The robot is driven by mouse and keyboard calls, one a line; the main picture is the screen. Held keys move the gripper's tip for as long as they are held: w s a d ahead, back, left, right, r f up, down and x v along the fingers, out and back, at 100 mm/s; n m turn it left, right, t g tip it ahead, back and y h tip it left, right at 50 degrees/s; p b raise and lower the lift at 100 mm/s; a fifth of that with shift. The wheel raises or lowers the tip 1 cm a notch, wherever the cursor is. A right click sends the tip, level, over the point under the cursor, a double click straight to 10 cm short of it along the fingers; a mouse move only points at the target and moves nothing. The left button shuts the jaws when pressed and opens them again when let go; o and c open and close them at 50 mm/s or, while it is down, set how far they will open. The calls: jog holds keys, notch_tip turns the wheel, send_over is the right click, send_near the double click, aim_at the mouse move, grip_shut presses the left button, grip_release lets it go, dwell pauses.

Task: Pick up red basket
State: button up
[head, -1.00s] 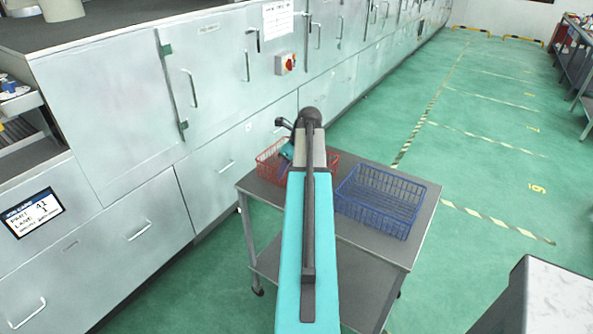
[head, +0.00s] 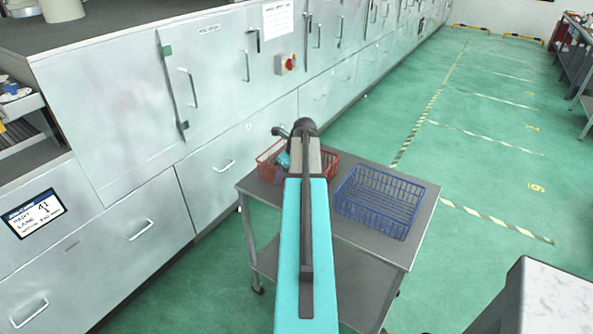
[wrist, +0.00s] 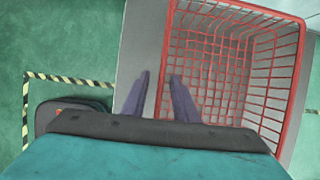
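The red wire basket (head: 268,164) stands on the far left part of the grey trolley in the head view, partly hidden behind my arm. In the wrist view the empty-looking basket (wrist: 262,75) fills the upper right. My gripper (wrist: 158,84) is open there, with two purple-grey fingers apart. The basket's left rim runs between them: the left finger is outside, the right finger overlaps the inside of the basket. Neither finger visibly clamps the rim. In the head view the fingers are mostly hidden by my arm.
A blue wire basket (head: 378,203) stands on the trolley (head: 372,246), right of the red one. Grey metal cabinets (head: 108,105) line the left side behind the trolley. The green floor (head: 480,190) to the right is open. A pale-topped block (head: 556,300) is at lower right.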

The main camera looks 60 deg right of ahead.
jog(key=shift+p+x, duration=0.45)
jog(key=shift+x, duration=1)
grip_shut()
